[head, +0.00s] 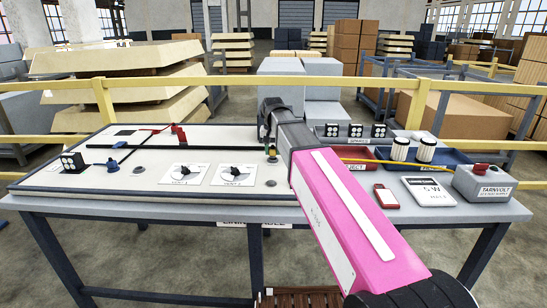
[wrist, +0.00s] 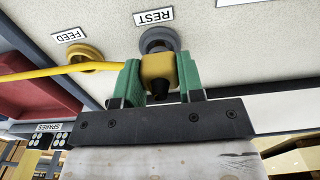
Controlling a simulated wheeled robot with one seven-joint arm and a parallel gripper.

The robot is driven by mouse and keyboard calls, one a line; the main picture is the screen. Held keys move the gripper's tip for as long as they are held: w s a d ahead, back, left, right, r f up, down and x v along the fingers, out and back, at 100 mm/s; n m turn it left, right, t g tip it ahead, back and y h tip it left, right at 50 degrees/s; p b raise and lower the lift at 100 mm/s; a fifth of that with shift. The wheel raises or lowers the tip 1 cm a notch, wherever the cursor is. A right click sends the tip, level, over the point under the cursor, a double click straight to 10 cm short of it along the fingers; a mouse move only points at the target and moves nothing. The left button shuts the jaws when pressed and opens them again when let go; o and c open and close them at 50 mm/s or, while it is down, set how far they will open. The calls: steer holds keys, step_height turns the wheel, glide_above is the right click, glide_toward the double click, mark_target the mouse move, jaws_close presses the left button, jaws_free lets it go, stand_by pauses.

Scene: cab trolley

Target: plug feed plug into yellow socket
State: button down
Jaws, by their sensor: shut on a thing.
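In the wrist view my gripper (wrist: 158,80) has its two green fingers shut on the yellow feed plug (wrist: 159,67). The plug is right by the grey round socket (wrist: 154,36) marked REST and overlaps its lower rim. I cannot tell whether it is seated in that socket or just clear of it. The yellow socket (wrist: 85,52), marked FEED, is to the left of the plug and has nothing in it that I can see. The plug's yellow cable (wrist: 50,70) runs left, passing just below the FEED socket.
A red tray (head: 350,164), a blue tray (head: 440,158) with white-topped cylinders, and a grey supply box (head: 484,184) stand right of my arm. A yellow rail (head: 190,85) runs behind.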

mark_target(273, 148)
steer(key=shift+r, duration=2.3)
steer(key=shift+d, duration=0.1)
